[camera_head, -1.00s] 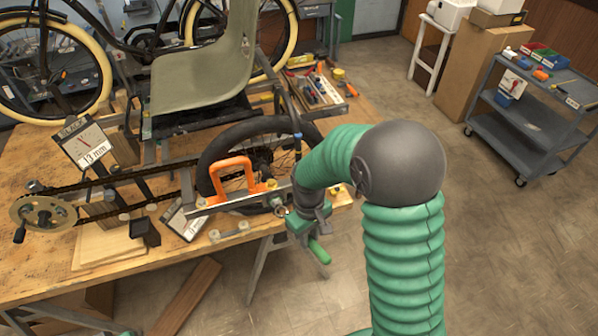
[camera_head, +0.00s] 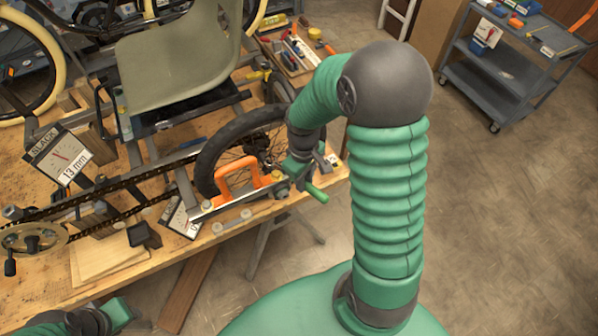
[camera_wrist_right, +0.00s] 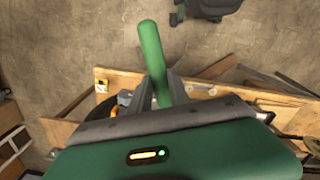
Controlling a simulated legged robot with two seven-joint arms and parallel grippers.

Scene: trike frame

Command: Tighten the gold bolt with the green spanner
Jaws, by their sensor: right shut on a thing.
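The green spanner (camera_head: 317,193) is in my right gripper (camera_head: 301,178), at the near right end of the trike frame. Its handle sticks out past the jaws; the wrist view also shows this handle (camera_wrist_right: 151,52) between the fingers (camera_wrist_right: 160,90). The spanner's head is at the frame end, close to the gold bolt (camera_head: 277,175). I cannot tell whether it is seated on the bolt. My left gripper (camera_head: 128,318) shows only in part at the bottom left edge, and its jaws are unclear.
A gauge marked 13 mm (camera_head: 62,158) stands left. A tool tray (camera_head: 290,58) lies behind.

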